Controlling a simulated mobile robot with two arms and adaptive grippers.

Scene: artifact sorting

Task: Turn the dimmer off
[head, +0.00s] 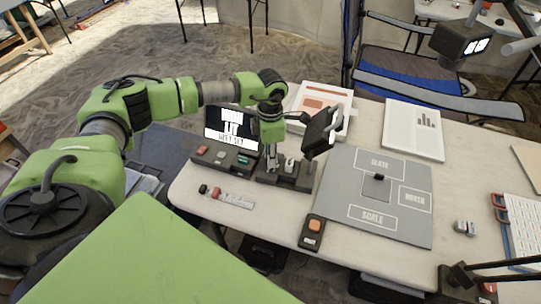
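My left gripper (271,157) points down from the end of my green arm, over a dark base block (296,183) with small pale knobs on the table. Its fingers are small and dark against that block; I cannot tell whether they are open, shut or touching it. No label marks a dimmer. A small dark box with an orange button (313,231) lies at the table's front edge. A dark panel (224,159) with red, grey and blue controls stands before a lit screen (231,128). A dark lamp-like head (321,132) is right of my wrist.
A grey mat (335,190) marked SLATE, NORTH and SCALE lies mid-table with a small dark object (377,178) on it. A second lamp head (460,42) with lit panels hangs at upper right. A blue chair (420,78) stands behind the table.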

